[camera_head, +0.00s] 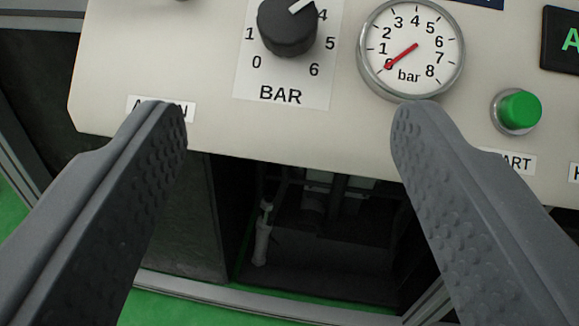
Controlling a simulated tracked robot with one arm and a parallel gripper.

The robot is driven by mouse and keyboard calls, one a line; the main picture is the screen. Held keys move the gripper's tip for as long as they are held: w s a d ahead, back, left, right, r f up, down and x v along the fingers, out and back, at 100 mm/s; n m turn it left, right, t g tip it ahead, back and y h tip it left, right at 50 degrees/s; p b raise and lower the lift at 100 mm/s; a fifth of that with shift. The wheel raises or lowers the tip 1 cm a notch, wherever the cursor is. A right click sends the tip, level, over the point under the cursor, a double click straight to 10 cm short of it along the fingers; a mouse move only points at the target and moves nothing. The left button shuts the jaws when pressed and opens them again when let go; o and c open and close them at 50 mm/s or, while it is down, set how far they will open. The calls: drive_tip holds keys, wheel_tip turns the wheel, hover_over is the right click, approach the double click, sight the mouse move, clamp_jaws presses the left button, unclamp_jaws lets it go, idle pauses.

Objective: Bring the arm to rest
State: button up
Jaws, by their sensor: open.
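My gripper (289,135) is open and empty, its two dark grey textured fingers reaching up from the lower left and lower right. The fingertips overlap the lower part of a cream control panel (215,128) in the picture. Whether they touch it I cannot tell. The left fingertip partly covers a small white label. The right fingertip lies just below the round pressure gauge (425,35) and beside a partly hidden label ending in "ART".
A black rotary knob (288,28) sits on a BAR scale. A green button (519,110) is at the right, below a dark display (561,42). The gauge's red needle points near 0. Below the panel is a dark recess with a pale cylinder (263,235) and green floor (190,308).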

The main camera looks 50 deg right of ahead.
drive_tip(key=w+a+r+t+y, duration=0.1)
drive_tip(key=w+a+r+y, duration=0.1)
drive_tip(key=w+r+y, duration=0.35)
drive_tip(key=w+a+r+t+y, duration=0.1)
drive_tip(key=w+a+r+y, duration=0.15)
drive_tip(key=w+r, duration=0.55)
wheel_tip(320, 180, up, 22)
drive_tip(key=s+a+r+n+t+y, duration=0.1)
drive_tip(key=s+n+t+y, duration=0.15)
drive_tip(key=y, duration=0.25)
drive_tip(key=s+d+r+n+y, duration=0.25)
drive_tip(key=s+r, duration=0.25)
drive_tip(key=r, duration=0.3)
drive_tip(key=s+d+r+n+y, duration=0.1)
drive_tip(key=s+d+r+n, duration=0.2)
drive_tip(key=r, duration=0.5)
drive_tip(key=s+d+r+h, duration=0.1)
drive_tip(key=s+d+r, duration=0.1)
drive_tip(key=s, duration=0.3)
drive_tip(key=s+d+r+g+h, duration=0.1)
drive_tip(key=s+d+r, duration=0.2)
drive_tip(key=s+d, duration=0.2)
drive_tip(key=s+d+r+h, duration=0.1)
drive_tip(key=s+d+r, duration=0.1)
drive_tip(key=s, duration=0.5)
drive_tip(key=shift+d+r+g, duration=0.25)
drive_tip(key=shift+d+g, duration=0.1)
drive_tip(key=shift+d, duration=0.3)
